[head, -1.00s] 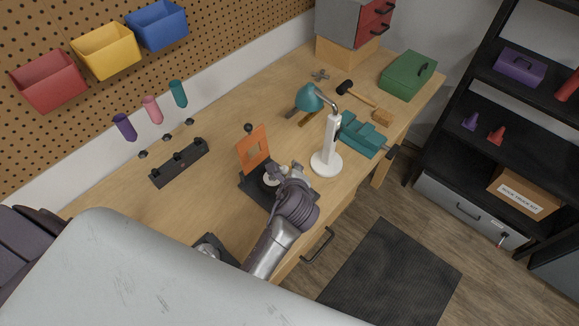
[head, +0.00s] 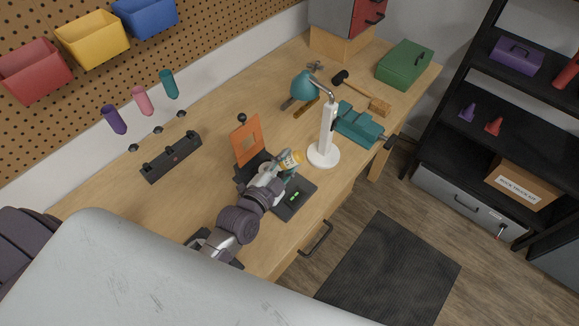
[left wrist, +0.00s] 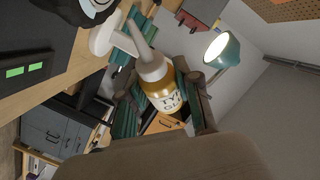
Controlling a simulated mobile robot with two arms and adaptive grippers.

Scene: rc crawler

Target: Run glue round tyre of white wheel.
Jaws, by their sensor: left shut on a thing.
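My left gripper (head: 281,170) is shut on a yellow glue bottle (head: 291,159) with a white cap and a pale nozzle. In the left wrist view, the bottle (left wrist: 161,88) sits between the fingers (left wrist: 162,91), label partly readable, nozzle pointing up and left. The black stand with its upright orange plate (head: 246,139) is just behind my gripper. In the head view my gripper and wrist hide the white wheel. A dark, round part with a pale centre (left wrist: 97,7), possibly the wheel, is cut off at the wrist view's top edge. I cannot tell whether the nozzle touches it.
A white lamp with a teal shade (head: 304,87) stands close right of the bottle. A black pad with green marks (head: 298,207) lies in front. A teal vise (head: 358,126) and mallet (head: 378,103) are farther right. A black rack (head: 171,158) stands left; bare wood lies between.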

